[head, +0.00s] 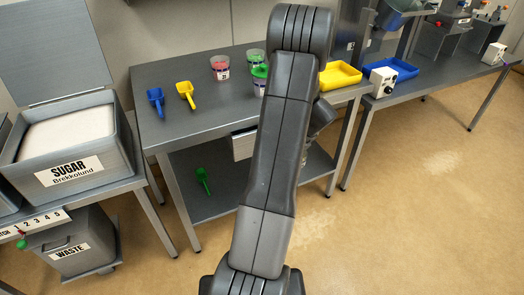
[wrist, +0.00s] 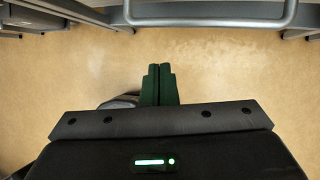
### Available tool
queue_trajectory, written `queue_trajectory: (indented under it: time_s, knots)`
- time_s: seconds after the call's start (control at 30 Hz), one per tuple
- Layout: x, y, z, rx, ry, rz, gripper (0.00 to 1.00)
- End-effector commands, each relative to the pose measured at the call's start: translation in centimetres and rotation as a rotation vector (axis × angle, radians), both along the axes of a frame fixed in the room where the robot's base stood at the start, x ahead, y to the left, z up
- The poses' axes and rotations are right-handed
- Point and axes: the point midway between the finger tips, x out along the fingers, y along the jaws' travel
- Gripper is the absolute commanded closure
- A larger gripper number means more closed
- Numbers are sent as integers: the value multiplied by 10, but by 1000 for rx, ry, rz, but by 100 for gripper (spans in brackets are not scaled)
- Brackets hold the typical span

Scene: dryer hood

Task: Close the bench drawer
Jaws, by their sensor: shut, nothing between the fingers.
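The bench drawer (head: 243,145) is a pale grey box under the front edge of the steel bench. My arm covers much of it in the head view, so I cannot tell how far out it stands. In the wrist view a grey bar handle (wrist: 212,23) runs across the top, apart from my fingers. My gripper (wrist: 159,70) has dark green fingers that are together and empty. It points toward the handle, slightly left of its middle, over open floor. The fingers are hidden behind my arm in the head view.
The bench top (head: 190,118) holds a blue scoop (head: 155,99), a yellow scoop (head: 186,93) and several tubs. A green scoop (head: 203,180) lies on the lower shelf. A sugar bin (head: 75,165) stands left; yellow (head: 340,76) and blue trays sit right. The floor (head: 420,190) right is clear.

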Motion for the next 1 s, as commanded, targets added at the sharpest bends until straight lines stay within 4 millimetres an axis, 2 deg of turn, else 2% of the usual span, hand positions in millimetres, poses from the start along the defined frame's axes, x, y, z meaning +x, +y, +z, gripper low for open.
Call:
queue_trajectory:
  time_s: [0.03,0.1,0.3,0.43,0.57,0.7,0.83,1.0]
  knots:
    - [-20,12,-28,73,-9,18,100]
    - [-41,32,-43,170,-51,49,100]
    - [-78,81,-63,401,-278,71,100]
    - [-88,99,-65,481,-493,28,100]
    - [-90,101,-62,478,-731,-54,100]
    - [-91,90,-57,401,-940,-156,100]
    - [-92,79,-52,320,-1054,-223,100]
    - [-90,73,-48,273,-1102,-252,100]
